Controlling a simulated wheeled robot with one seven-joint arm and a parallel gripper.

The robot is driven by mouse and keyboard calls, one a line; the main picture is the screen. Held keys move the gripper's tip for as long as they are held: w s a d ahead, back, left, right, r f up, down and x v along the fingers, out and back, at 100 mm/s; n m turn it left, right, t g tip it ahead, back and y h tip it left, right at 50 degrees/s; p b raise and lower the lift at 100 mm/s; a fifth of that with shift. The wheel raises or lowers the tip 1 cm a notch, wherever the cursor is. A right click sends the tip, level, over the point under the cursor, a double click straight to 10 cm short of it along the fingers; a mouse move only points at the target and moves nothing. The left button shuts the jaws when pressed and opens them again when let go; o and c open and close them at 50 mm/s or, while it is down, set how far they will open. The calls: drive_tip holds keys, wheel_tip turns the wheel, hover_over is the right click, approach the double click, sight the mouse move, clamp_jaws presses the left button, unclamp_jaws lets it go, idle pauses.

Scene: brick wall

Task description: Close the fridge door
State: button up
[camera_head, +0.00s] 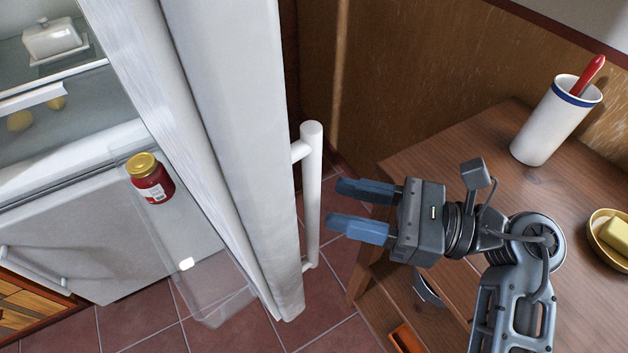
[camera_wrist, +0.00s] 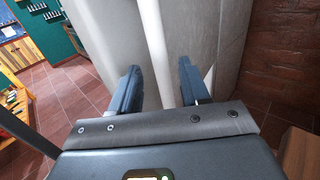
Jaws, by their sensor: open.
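The white fridge door (camera_head: 235,120) stands open, seen nearly edge-on in the head view. Its white bar handle (camera_head: 312,200) runs down the outer face, on the right. Inside the fridge (camera_head: 70,160) are shelves with food. My gripper (camera_head: 346,209) is open and empty, to the right of the handle, with its blue fingers pointing left at it. I cannot tell from the head view how large the gap is. In the wrist view the white door (camera_wrist: 190,45) fills the middle beyond my two open fingers (camera_wrist: 158,92).
A red jar with a yellow lid (camera_head: 150,178) sits in the clear door shelf (camera_head: 215,290). A wooden table (camera_head: 475,150) on the right holds a white cup (camera_head: 550,125) and a yellow bowl (camera_head: 600,225). Tiled floor (camera_head: 330,335) shows below the door.

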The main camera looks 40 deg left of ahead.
sight(312, 197)
drive_tip(key=shift+p+x, duration=0.55)
drive_tip(key=shift+x, duration=2.2)
drive_tip(key=shift+c, duration=0.3)
clamp_jaws()
